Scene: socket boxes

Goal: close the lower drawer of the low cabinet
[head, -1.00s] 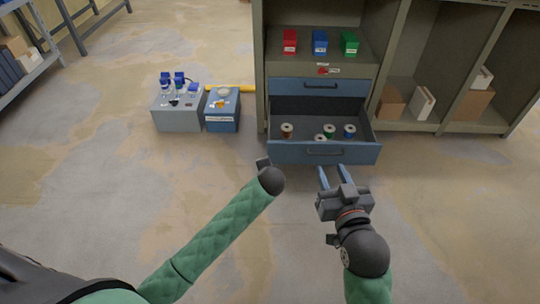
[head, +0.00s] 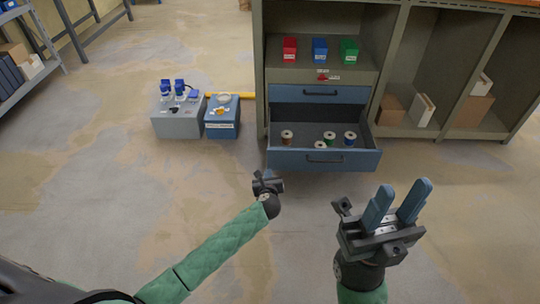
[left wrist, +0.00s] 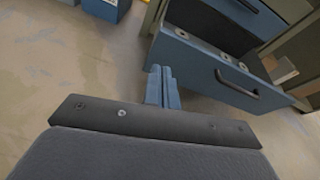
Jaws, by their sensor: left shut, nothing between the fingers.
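The lower drawer (head: 320,160) of the low cabinet (head: 262,90) is blue with a dark handle and stands pulled out, with several spools inside. It also shows in the left wrist view (left wrist: 205,75). My left gripper (head: 268,180) is in front of the drawer, toward its left end, apart from it in the head view, where its fingers are hidden. In the left wrist view its blue fingers (left wrist: 162,85) are together and empty, pointing at the drawer front. My right gripper (head: 398,202) is open and empty, to the right of the drawer and nearer me.
The upper drawer (head: 318,94) is shut. Red, blue and green boxes (head: 320,50) stand on the shelf above. A grey socket box (head: 178,122) and a blue box (head: 222,118) stand on the floor left of the cabinet. The floor in front is clear.

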